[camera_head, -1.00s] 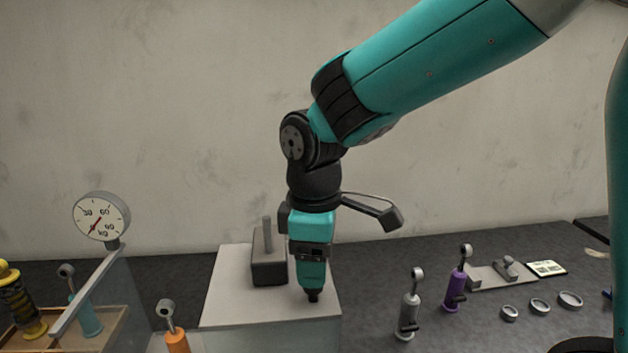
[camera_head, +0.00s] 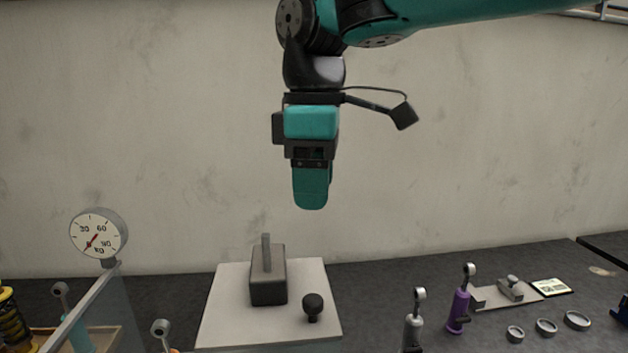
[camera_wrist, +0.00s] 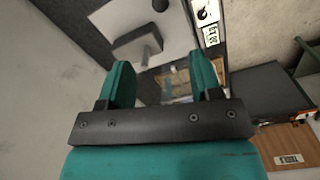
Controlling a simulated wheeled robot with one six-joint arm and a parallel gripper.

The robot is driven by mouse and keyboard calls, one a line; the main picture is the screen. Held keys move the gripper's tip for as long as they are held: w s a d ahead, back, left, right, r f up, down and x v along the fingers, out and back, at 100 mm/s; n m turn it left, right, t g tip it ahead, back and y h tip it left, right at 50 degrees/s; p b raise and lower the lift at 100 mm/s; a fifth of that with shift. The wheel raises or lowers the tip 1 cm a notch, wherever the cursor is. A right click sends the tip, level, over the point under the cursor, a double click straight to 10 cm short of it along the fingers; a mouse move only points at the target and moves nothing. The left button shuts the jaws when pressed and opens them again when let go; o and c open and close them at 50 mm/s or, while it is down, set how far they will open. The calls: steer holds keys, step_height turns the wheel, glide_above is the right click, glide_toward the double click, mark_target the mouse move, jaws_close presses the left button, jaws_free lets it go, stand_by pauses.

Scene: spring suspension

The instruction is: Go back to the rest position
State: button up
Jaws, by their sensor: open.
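My gripper (camera_head: 311,190) hangs pointing down in front of the wall, well above the bench. It is open and empty; in the wrist view its two teal fingers (camera_wrist: 160,85) stand apart with nothing between them. Below it in the head view, a white block (camera_head: 235,315) carries a dark grey block with an upright handle (camera_head: 268,280) and a small black knob (camera_head: 313,306). The grey block also shows in the wrist view (camera_wrist: 135,45), apart from the fingers.
A dial gauge (camera_head: 98,234) stands at the left beside a clear panel. A grey damper (camera_head: 413,330), a purple damper (camera_head: 459,308) and several metal rings (camera_head: 546,327) are on the dark bench at the right. The space around my gripper is clear.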

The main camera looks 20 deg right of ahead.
steer(key=shift+s+f, duration=0.1)
steer(key=s+a+f+m+y, duration=0.2)
steer(key=s+f+m+y, duration=0.2)
steer(key=s+f, duration=0.9)
steer(key=shift+s+a+f+m+b, duration=0.3)
steer(key=shift+s+m, duration=0.1)
steer(key=shift+s, duration=0.1)
